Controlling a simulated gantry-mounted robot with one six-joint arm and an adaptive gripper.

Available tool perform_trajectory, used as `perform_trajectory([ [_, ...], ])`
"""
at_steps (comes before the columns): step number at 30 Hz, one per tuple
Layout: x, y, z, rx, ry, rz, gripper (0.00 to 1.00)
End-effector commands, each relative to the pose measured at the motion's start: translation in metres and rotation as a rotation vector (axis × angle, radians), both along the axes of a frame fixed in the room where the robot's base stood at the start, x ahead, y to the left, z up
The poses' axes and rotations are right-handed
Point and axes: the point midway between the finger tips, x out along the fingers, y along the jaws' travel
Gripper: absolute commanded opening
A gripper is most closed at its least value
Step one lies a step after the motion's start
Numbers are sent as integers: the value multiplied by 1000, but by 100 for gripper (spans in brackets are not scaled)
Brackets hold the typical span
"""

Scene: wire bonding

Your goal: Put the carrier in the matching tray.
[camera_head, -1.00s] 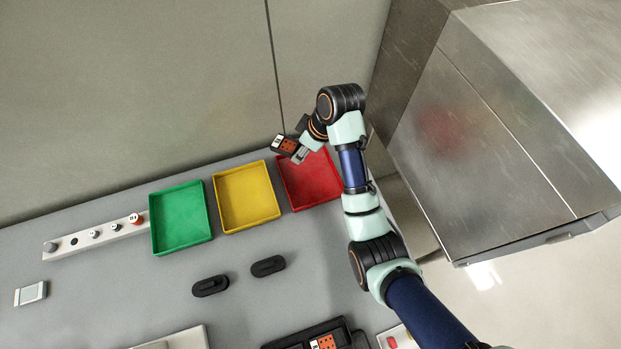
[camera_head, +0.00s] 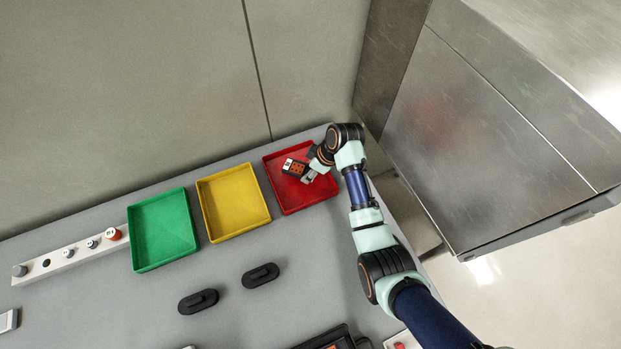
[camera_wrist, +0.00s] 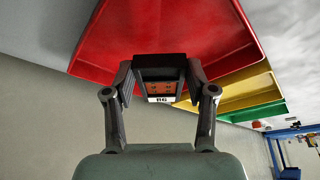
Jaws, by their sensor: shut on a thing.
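The carrier (camera_head: 295,168) is a small black block with an orange-red dotted face and a white label. It also shows in the wrist view (camera_wrist: 160,82), where the label seems to read "RG" or similar. My gripper (camera_head: 307,176) is shut on the carrier, one finger on each side of it. In the head view the carrier is over the red tray (camera_head: 318,194), near its middle left; I cannot tell whether it touches the floor. The yellow tray (camera_head: 233,201) and green tray (camera_head: 163,230) stand in a row to the left, both empty.
Two black oval pieces (camera_head: 261,275) (camera_head: 198,301) lie on the grey table (camera_head: 225,270). A white strip with knobs (camera_head: 70,252) is at the left. A dark fixture (camera_head: 325,340) is at the bottom edge. A metal cabinet (camera_head: 490,130) stands to the right of the table.

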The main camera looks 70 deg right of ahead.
Motion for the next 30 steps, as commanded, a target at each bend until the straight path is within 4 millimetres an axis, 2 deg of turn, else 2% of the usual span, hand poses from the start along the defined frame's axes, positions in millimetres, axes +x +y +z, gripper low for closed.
perform_trajectory([
  [6, 0, 0, -8, -1, -1, 0, 20],
  [13, 0, 0, -46, 1, 0, -1, 20],
  [23, 0, 0, -49, -1, -1, 0, 20],
  [24, 0, 0, -50, -2, -1, -1, 57],
  [28, 0, 0, -49, -1, -1, 0, 79],
  [30, 0, 0, -49, -1, -1, 0, 81],
])
